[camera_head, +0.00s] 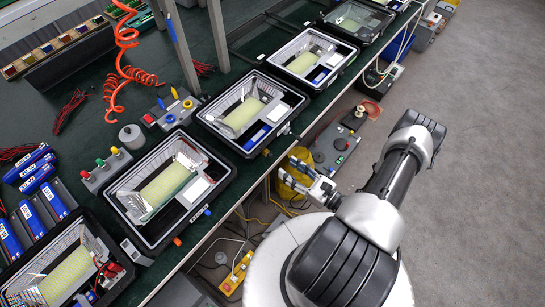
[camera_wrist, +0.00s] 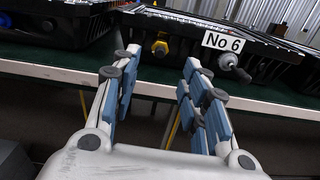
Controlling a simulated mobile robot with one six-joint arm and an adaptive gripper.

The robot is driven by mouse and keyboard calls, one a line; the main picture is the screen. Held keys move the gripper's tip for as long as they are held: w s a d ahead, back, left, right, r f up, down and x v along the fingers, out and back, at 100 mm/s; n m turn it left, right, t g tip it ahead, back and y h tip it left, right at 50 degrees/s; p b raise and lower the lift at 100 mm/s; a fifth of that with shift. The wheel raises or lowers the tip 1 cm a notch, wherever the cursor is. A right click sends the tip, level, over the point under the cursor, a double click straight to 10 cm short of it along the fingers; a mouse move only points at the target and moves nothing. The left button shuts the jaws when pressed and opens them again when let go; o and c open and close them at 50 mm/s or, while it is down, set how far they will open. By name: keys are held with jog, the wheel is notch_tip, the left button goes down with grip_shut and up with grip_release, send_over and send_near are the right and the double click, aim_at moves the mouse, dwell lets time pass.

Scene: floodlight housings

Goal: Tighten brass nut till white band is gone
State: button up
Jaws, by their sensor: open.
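A yellow, brass-coloured nut (camera_wrist: 160,47) sits on the front wall of a black housing in the wrist view, a little left of the "No 6" label (camera_wrist: 222,42). A white band on it cannot be made out at this size. My gripper (camera_wrist: 158,78) is open and empty, its blue-padded fingers spread on either side below the nut and apart from it. In the head view my gripper (camera_head: 292,172) is off the bench's front edge, near a black floodlight housing (camera_head: 215,128). A grey connector (camera_wrist: 232,65) sticks out right of the nut.
Several floodlight housings line the dark green bench (camera_head: 100,85). Coiled orange hoses (camera_head: 118,75) hang at the back. The grey floor (camera_head: 470,150) is clear at right.

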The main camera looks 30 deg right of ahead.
aim_at(272, 156)
jog(key=b+x, duration=0.1)
jog(key=x, duration=0.7)
jog(key=shift+w+a, duration=0.1)
jog(key=shift+w, duration=0.05)
jog(key=shift+c, duration=0.2)
grip_shut()
